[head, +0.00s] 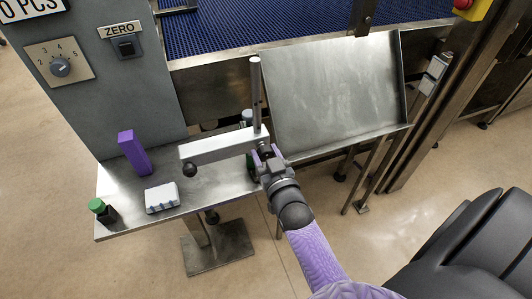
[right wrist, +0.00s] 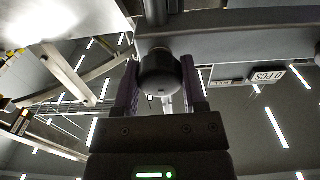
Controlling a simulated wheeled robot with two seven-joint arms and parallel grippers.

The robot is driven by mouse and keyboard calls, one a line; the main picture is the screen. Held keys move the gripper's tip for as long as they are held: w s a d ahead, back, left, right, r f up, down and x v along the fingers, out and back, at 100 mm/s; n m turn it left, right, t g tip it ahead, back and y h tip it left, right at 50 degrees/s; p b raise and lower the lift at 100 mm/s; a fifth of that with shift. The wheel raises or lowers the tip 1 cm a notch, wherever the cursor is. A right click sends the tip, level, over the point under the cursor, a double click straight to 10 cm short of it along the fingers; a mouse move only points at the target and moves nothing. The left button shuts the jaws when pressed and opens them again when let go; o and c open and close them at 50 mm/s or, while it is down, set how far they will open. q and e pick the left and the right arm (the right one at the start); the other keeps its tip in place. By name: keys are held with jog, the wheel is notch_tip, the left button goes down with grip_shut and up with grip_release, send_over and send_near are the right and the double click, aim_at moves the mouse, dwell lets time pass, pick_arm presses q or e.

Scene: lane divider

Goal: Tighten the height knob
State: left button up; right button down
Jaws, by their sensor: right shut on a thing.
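The upright metal post (head: 256,95) stands on the steel side shelf and carries a pale horizontal bar (head: 215,148). A round black knob (right wrist: 160,75), likely the height knob, sits under the bar in the right wrist view. My right gripper (head: 266,153) is at the bar's right end by the post, and its purple fingers (right wrist: 162,85) are shut on that knob, one on each side. The gripper hides this knob in the head view. A second black knob (head: 190,170) hangs at the bar's left end, apart from the gripper. My left gripper is not in view.
A grey cabinet with a dial (head: 60,67) stands behind left. A metal chute (head: 330,92) rises right of the post, below the blue belt (head: 240,25).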

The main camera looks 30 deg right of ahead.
jog(key=shift+r+m, duration=0.15)
jog(key=shift+m, duration=0.45)
jog(key=m+p, duration=0.1)
jog(key=m, duration=0.1)
jog(key=shift+m, duration=0.3)
jog(key=m+p, duration=0.1)
jog(key=m, duration=0.3)
jog(key=shift+m, duration=0.3)
jog(key=m, duration=0.9)
jog(key=shift+f, duration=0.2)
jog(key=shift+m, duration=0.4)
jog(key=shift+c, duration=0.7)
grip_release()
jog(key=shift+s, duration=0.1)
